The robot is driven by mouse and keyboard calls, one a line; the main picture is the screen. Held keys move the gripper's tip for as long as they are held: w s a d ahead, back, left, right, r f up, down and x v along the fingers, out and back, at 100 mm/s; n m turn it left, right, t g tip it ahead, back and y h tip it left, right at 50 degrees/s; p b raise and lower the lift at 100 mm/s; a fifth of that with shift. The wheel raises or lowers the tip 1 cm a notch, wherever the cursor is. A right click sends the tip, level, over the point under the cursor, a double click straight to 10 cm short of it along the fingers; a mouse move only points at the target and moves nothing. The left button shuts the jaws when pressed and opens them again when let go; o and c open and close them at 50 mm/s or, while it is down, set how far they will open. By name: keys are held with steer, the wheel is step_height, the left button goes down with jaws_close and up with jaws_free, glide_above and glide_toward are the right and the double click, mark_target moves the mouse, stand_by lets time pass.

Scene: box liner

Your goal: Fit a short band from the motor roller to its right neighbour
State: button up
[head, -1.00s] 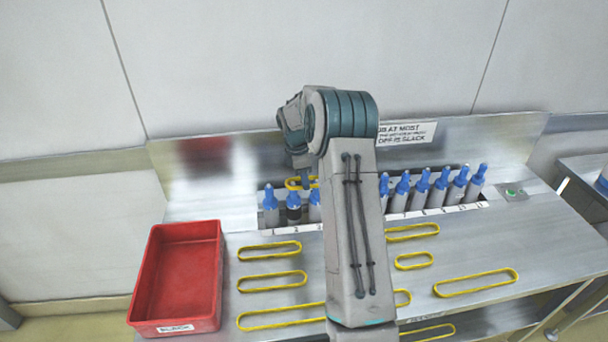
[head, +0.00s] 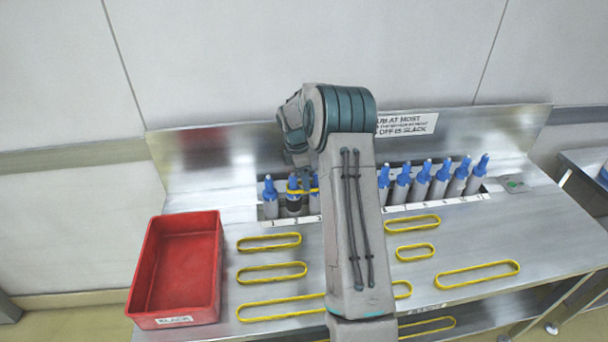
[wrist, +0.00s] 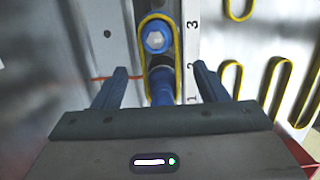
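A short yellow band (head: 303,191) runs across the blue tops of the black-banded motor roller (head: 293,204) at label 2 and its right neighbour (head: 315,203) at label 3. In the wrist view the band (wrist: 179,50) loops around the neighbour's blue top (wrist: 155,38) and reaches back past the black part of the motor roller (wrist: 158,62). How low it sits on each roller is unclear. My gripper (wrist: 160,68) is open, with one finger on each side of the band and clear of it. My arm hides the gripper and the middle rollers in the head view.
A red bin (head: 178,265) stands at the left. Several loose yellow bands of various lengths lie on the bench, such as one at the left (head: 270,243) and one at the right (head: 477,273). More blue-topped rollers (head: 440,180) stand right of my arm.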

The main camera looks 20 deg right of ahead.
steer(key=shift+r, duration=0.1)
step_height(320, 180, up, 14)
steer(key=a+b, duration=0.1)
steer(key=a, duration=0.1)
steer(key=shift+w+f+b, duration=0.2)
steer(key=shift+w+b, duration=0.05)
steer(key=shift+b, duration=0.1)
steer(key=s+a+r+m+t, duration=0.1)
steer(key=s+a+r+m, duration=0.3)
steer(key=s, duration=0.4)
steer(key=s+a+r+m+t, duration=0.1)
steer(key=s+a+r+m, duration=0.2)
steer(key=s+a, duration=0.45)
steer(key=s+a+f+m, duration=0.1)
steer(key=s+m, duration=0.1)
steer(key=s, duration=0.4)
steer(key=s+a+f+m+t+y, duration=0.1)
steer(key=s+a+f+m, duration=0.1)
steer(key=s, duration=0.5)
steer(key=s+a+f+m, duration=0.1)
steer(key=s+f+m, duration=0.1)
steer(key=s, duration=0.4)
steer(key=shift+s+a+m+t+y, duration=0.3)
steer(key=shift+s+m+y, duration=0.1)
steer(key=shift+m, duration=0.5)
